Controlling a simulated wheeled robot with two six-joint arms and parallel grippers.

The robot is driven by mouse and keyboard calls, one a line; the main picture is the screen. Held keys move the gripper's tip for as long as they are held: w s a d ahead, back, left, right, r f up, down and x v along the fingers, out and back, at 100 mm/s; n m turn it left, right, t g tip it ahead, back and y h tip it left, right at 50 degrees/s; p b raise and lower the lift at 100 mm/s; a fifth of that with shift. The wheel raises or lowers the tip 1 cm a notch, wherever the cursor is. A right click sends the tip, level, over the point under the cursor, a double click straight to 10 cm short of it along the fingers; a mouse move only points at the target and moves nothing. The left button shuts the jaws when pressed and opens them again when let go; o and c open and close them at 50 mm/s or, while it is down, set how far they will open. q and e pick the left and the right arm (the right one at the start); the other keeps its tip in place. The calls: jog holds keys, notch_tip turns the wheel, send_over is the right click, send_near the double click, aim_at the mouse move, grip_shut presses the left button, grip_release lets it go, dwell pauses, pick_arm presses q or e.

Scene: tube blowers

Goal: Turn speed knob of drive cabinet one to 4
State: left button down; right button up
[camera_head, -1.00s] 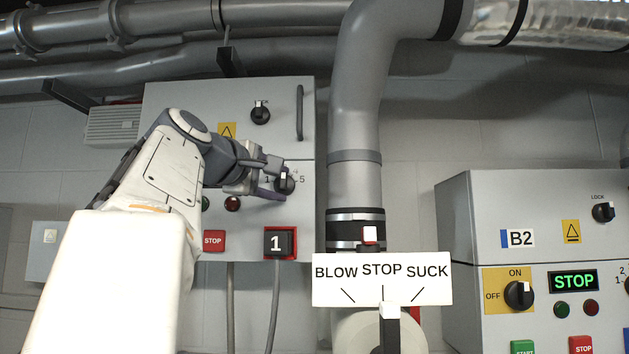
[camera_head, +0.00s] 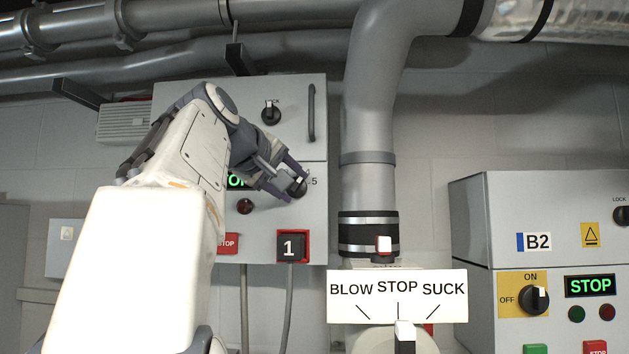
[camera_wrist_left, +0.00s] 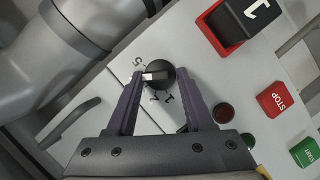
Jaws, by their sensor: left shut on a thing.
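Drive cabinet one (camera_head: 310,225) is the grey wall cabinet marked with a "1" label. Its black speed knob (camera_head: 298,188) is at the right of the door, with a "5" visible beside it. My left gripper (camera_head: 293,181) is shut on this knob. In the left wrist view, the fingers of the left gripper (camera_wrist_left: 160,84) stand on either side of the knob (camera_wrist_left: 161,78). The knob's white pointer faces left there, below the 5 on the dial; the number beside its tip is too small to read. My right gripper is not in view.
A grey pipe (camera_head: 368,190) runs just right of the cabinet, above a BLOW STOP SUCK sign (camera_head: 397,297). Cabinet B2 (camera_head: 467,240) stands further right.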

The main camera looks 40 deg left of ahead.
pick_arm(q)
jog(key=shift+d+r, duration=0.25)
jog(key=shift+r, duration=0.2)
jog(key=c, duration=0.7)
grip_release()
jog(key=shift+o, duration=1.2)
jog(key=shift+d, duration=0.1)
jog(key=shift+f, duration=0.1)
jog(key=shift+a+f, duration=0.15)
jog(key=shift+a, duration=0.05)
jog(key=shift+s, duration=0.45)
jog(key=b+v, duration=0.2)
jog(key=v, duration=0.7)
jog(key=shift+s+d, duration=0.2)
jog(key=shift+s, duration=0.05)
